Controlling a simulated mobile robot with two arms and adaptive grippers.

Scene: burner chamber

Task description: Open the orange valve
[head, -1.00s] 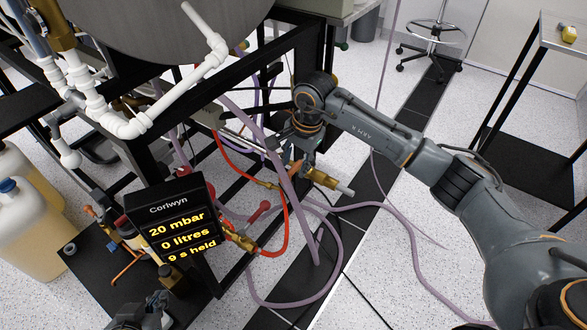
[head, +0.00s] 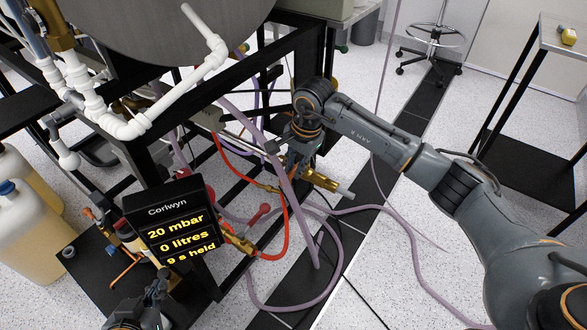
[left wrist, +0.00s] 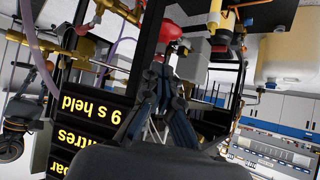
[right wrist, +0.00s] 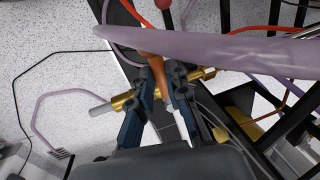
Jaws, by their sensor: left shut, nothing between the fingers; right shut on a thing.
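The orange valve has an orange-brown lever handle (right wrist: 148,40) on a brass body (right wrist: 123,102) with a grey pipe end, seen in the right wrist view. Its brass body also shows in the head view (head: 322,180), low beside the black frame. My right gripper (right wrist: 167,72) is shut on the orange handle; in the head view the gripper (head: 298,160) hides most of the handle. My left gripper (head: 160,285) is shut and empty at the bottom of the head view, below the display. Its closed fingers also show in the left wrist view (left wrist: 160,75).
The Corlwyn display (head: 172,225) reads 20 mbar, 0 litres, 9 s held. A mauve hose (right wrist: 210,50) crosses close above the right gripper. Red-handled valves (head: 257,213) and a red hose (head: 287,225) are nearby. The black frame (head: 235,115) stands left of the right gripper.

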